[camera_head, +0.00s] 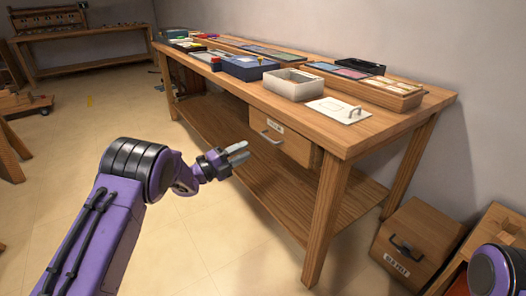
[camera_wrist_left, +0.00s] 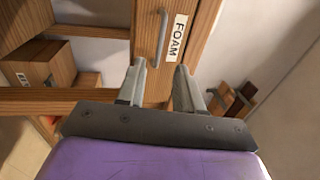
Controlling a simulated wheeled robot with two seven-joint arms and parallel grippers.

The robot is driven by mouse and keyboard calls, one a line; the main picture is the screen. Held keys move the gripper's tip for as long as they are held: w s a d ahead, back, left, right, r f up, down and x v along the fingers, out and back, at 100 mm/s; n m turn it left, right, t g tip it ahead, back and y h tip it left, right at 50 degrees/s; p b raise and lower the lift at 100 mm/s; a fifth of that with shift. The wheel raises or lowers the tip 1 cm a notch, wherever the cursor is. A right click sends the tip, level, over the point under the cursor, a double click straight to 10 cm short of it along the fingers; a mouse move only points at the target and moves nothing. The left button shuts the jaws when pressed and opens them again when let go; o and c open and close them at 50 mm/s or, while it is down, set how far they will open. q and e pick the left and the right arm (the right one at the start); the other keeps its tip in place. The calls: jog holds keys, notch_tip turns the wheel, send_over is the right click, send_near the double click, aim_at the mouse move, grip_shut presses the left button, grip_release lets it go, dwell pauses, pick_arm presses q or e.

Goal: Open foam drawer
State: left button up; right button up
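The foam drawer (camera_head: 284,140) is a wooden drawer under the top of the workbench, on its front side, and looks closed. It has a metal bar handle (camera_head: 271,136) and a small white label. In the left wrist view the label (camera_wrist_left: 176,37) reads FOAM, and the handle (camera_wrist_left: 162,36) stands to its left. My left gripper (camera_head: 241,153) is open and empty, with its fingers pointing toward the drawer, left of and a little below the handle. In the left wrist view its two fingers (camera_wrist_left: 165,80) are apart, short of the handle. The right gripper is out of view.
Floor in front is clear.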

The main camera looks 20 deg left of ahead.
pick_arm(q)
jog(key=x, duration=0.9)
jog(key=shift+b, duration=0.4)
jog(key=shift+s+f, duration=0.1)
jog(key=shift+f, duration=0.05)
jog(key=shift+c, duration=0.4)
grip_shut()
